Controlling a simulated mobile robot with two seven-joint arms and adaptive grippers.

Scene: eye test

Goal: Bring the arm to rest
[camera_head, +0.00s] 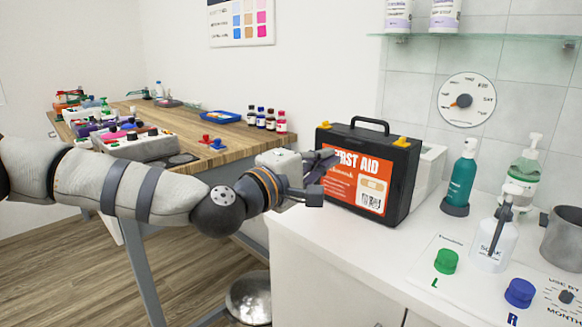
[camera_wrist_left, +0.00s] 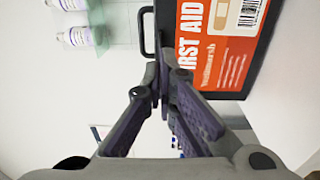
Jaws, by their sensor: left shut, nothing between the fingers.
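My left arm reaches in from the left in the head view. Its gripper (camera_head: 318,172) is shut and empty in front of the left end of a black first aid case (camera_head: 403,170). I cannot tell whether it touches the case. The case stands upright on the white counter (camera_head: 330,248), with an orange label, a black top handle and yellow latches. In the left wrist view the gripper's fingers (camera_wrist_left: 160,82) meet at their tips with nothing between them. The case (camera_wrist_left: 222,45) fills the upper right there. My right gripper is not in view.
A teal pump bottle (camera_head: 462,175), a white spray bottle (camera_head: 493,245), a metal cup (camera_head: 563,237), and green (camera_head: 445,261) and blue (camera_head: 519,293) knobs crowd the counter's right. A wooden table (camera_head: 185,125) holding a blue tray (camera_head: 219,117) and small bottles stands behind my arm.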

